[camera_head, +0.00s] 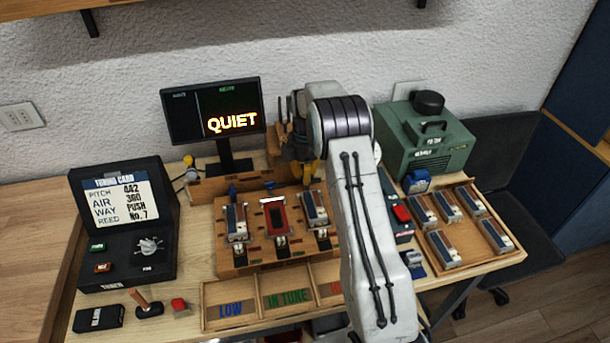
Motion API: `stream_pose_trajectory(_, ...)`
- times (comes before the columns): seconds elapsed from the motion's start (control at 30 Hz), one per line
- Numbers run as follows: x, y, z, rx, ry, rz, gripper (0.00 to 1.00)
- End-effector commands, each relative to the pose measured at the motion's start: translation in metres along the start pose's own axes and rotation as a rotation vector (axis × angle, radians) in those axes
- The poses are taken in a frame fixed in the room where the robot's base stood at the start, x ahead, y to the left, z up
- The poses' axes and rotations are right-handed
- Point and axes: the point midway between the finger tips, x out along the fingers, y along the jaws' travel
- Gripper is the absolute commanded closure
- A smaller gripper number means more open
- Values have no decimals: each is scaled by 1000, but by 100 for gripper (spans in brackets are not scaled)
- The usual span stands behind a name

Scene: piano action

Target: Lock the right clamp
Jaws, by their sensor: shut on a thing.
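The wooden rack (245,262) in the middle of the bench holds three blocks side by side. The left block (237,222) and right block (314,208) are blue-grey and white, and the middle block (274,216) is red. Small dark blue clamp handles stand at the rack's back edge, the left clamp (232,190) and the middle clamp (269,186). My gripper (304,176) reaches down at the back edge behind the right block, in line with those clamps. It is shut on the right clamp, which is mostly hidden by the fingers and a yellow part.
A monitor (212,110) reading QUIET stands behind the rack. A green machine (428,140) and a wooden tray (447,271) of several blocks are on the right. A tuner box (125,230) is on the left. Labelled bins (237,290) lie in front.

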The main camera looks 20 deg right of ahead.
Motion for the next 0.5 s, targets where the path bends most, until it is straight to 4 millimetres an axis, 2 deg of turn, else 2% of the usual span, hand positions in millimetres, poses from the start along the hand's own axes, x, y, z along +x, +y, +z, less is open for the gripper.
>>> stream_pose_trajectory(0.03, 6, -6, 1, 29, -2, -24, 100)
stream_pose_trajectory(0.5, 7, -5, 1, 451, -7, -25, 100)
